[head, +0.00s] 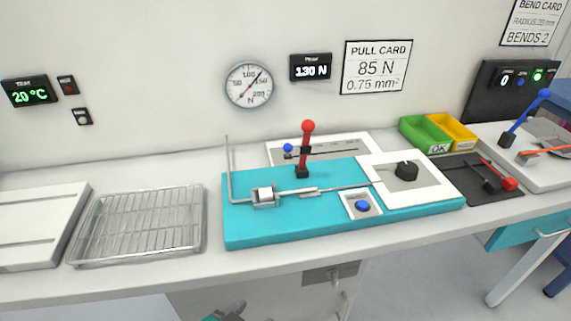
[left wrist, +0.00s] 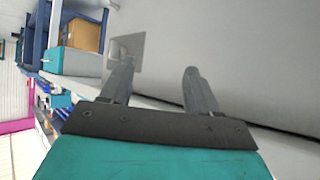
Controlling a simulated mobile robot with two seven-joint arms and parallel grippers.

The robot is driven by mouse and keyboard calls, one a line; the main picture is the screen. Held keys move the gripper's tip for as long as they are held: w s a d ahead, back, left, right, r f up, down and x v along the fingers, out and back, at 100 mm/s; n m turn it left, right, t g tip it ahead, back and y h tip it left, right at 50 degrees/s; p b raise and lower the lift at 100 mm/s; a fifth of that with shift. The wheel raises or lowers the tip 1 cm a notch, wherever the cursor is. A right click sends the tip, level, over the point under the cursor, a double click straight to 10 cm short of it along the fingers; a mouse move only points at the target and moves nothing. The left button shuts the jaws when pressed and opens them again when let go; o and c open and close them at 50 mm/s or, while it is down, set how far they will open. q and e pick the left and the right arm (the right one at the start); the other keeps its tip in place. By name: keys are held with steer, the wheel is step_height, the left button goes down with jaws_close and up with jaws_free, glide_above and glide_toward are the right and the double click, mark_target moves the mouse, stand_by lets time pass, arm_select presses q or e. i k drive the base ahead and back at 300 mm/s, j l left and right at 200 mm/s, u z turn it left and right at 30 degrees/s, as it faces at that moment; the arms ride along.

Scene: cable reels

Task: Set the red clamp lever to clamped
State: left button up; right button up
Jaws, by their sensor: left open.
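The red clamp lever (head: 306,144) stands roughly upright on the turquoise fixture (head: 290,228) in the head view, its round red knob at the top and a dark base below. A small blue knob on a dark part is just left of it. My left gripper (left wrist: 158,80) shows in the left wrist view with its two grey fingers apart and nothing between them. It is away from the lever, which is not in the wrist view. My right gripper is not in view.
A wire rack tray (head: 140,225) lies left of the fixture. Right of it are a black dial (head: 406,171), green (head: 424,134) and yellow (head: 452,132) bins, and a dark mat with red-handled pliers (head: 500,174). A blue-knobbed lever (head: 525,117) stands at the far right.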

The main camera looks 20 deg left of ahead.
mark_target(308, 126)
steer(key=j+u, duration=0.1)
steer(key=u, duration=0.3)
steer(key=k+j+u, duration=0.1)
steer(key=u, duration=0.3)
steer(key=j+u, duration=0.15)
steer(key=u, duration=0.3)
steer(key=j+u, duration=0.15)
steer(key=u, duration=0.25)
